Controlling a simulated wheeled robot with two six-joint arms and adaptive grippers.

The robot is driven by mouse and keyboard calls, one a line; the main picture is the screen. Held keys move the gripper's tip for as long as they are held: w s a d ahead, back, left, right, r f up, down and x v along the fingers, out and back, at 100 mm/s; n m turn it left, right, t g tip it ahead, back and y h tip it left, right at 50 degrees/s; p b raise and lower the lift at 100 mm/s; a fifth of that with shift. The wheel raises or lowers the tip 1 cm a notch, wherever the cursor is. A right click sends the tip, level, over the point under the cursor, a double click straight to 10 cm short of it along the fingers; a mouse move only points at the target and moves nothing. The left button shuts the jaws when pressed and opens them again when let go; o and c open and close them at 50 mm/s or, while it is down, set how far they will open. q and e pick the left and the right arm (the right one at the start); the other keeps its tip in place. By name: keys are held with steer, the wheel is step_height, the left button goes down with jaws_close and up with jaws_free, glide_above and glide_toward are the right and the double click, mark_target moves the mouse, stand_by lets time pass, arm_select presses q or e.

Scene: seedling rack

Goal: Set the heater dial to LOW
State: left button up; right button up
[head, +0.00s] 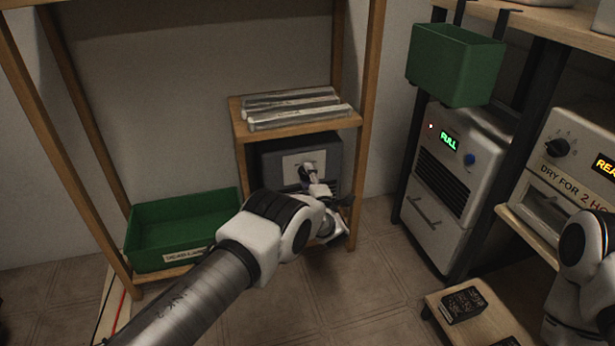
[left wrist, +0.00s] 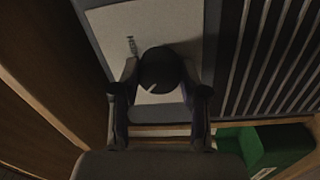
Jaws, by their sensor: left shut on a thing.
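The heater (head: 270,156) is a dark grey box with a pale dial plate, under the small wooden shelf. In the left wrist view, its round black dial (left wrist: 161,66) stands on the pale plate (left wrist: 110,30). My left gripper (head: 309,173) is at the heater's front. In the left wrist view my left gripper (left wrist: 161,82) has a finger on each side of the dial and is shut on it. A short light mark shows on the dial's lower edge. My right gripper is out of view; only part of that arm shows.
Clear tubes or packs (head: 292,106) lie on the wooden shelf (head: 245,130) above the heater. A green crate (head: 185,205) stands to the left. A white unit reading FULL (head: 450,165) and a hanging green bin (head: 450,65) are at right. Wooden posts flank the heater.

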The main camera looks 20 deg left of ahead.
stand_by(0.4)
arm_select(q)
steer(key=o, duration=1.2)
steer(key=shift+c, duration=0.2)
steer(key=v, duration=1.2)
steer(key=shift+f, duration=0.1)
